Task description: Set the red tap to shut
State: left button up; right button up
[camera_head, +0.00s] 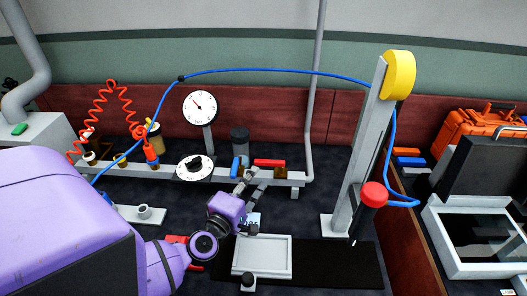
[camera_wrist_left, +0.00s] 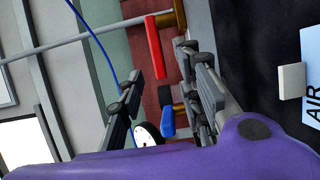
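The red tap (camera_head: 270,162) has a red lever on a brass body, on the grey rail at the back. Its lever lies roughly along the rail. In the left wrist view the red lever (camera_wrist_left: 154,48) shows beyond the gap between my fingertips. A tap with a blue lever (camera_head: 235,168) sits just left of it; that blue lever (camera_wrist_left: 166,115) also shows in the wrist view. My left gripper (camera_head: 252,178) is open and empty, in front of the rail near both taps. I see no contact with the red lever. My right gripper is out of view.
A round gauge (camera_head: 200,107) and a dial (camera_head: 194,168) stand left of the taps. A dark cylinder (camera_head: 240,141) is behind them. A grey tray (camera_head: 263,257) lies in front. A post with a yellow top (camera_head: 399,75) stands right, with a blue hose (camera_head: 270,71) arching overhead.

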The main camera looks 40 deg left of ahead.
aim_at(262, 165)
pick_arm(q)
jog(key=shift+w+a+r, duration=0.1)
jog(key=shift+w+a, duration=0.2)
jog(key=shift+w, duration=0.25)
jog(key=w, duration=0.5)
jog(key=shift+w+a, duration=0.45)
jog(key=shift+w, duration=0.4)
jog(key=c, duration=0.8)
grip_shut()
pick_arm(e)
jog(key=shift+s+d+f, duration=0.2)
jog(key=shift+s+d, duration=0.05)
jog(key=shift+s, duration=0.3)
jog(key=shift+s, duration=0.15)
